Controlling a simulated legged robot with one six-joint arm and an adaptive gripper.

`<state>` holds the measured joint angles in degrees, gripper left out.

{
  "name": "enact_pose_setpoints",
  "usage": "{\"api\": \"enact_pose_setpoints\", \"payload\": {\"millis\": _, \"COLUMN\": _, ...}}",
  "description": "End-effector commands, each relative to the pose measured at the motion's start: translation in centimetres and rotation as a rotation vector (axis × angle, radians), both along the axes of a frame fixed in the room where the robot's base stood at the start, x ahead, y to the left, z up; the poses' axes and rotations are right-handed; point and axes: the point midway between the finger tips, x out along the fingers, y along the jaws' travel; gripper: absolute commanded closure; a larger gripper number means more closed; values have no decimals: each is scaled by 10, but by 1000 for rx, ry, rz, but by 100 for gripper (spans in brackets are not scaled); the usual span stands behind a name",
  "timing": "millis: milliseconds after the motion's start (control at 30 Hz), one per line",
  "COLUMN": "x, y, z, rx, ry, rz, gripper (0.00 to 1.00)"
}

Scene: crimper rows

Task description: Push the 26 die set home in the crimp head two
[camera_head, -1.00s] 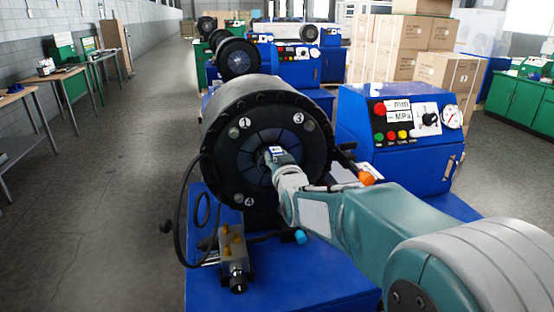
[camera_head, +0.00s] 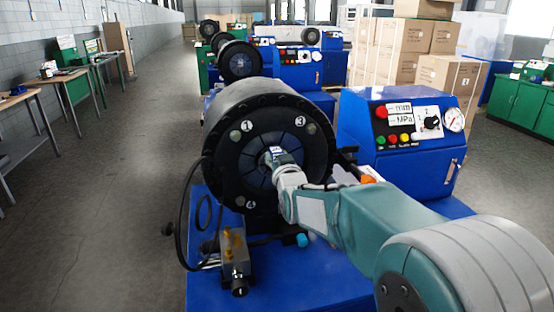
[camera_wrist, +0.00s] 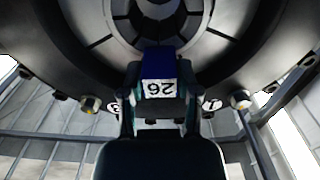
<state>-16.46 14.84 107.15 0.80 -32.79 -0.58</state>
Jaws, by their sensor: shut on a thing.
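The crimp head (camera_head: 222,165) is a large black drum with a ring of grey die segments around its centre and numbers 1, 3 and 4 on its face. My gripper (camera_head: 279,158) is at the middle of that face. In the wrist view my gripper (camera_wrist: 158,108) is shut on the 26 die set (camera_wrist: 159,63), a blue block with a white label reading 26, upside down there. The block's far end overlaps the central ring (camera_wrist: 158,12) of the head. How deep it sits, and whether it touches the ring, I cannot tell.
A blue control box (camera_head: 395,150) with buttons and a gauge stands right of the head. A small valve block (camera_head: 234,255) with a black cable is at the lower left. More crimpers (camera_head: 240,60) stand behind. The floor at left is clear.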

Motion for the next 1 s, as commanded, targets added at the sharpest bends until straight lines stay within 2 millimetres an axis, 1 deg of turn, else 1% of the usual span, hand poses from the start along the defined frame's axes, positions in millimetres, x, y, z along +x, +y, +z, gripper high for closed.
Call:
{"api": "enact_pose_setpoints", "payload": {"millis": 33, "x": 1, "y": 0, "z": 6, "rx": 4, "ry": -13, "rz": 0, "gripper": 100}}
{"api": "enact_pose_setpoints", "payload": {"millis": 800, "x": 14, "y": 4, "z": 6, "rx": 4, "ry": -13, "rz": 0, "gripper": 100}}
{"api": "enact_pose_setpoints", "payload": {"millis": 833, "x": 13, "y": 4, "z": 6, "rx": 4, "ry": -13, "rz": 0, "gripper": 44}}
{"api": "enact_pose_setpoints", "payload": {"millis": 900, "x": 13, "y": 4, "z": 5, "rx": 3, "ry": -12, "rz": 0, "gripper": 17}}
{"api": "enact_pose_setpoints", "payload": {"millis": 1000, "x": 14, "y": 4, "z": 3, "rx": 2, "ry": -8, "rz": 0, "gripper": 17}}
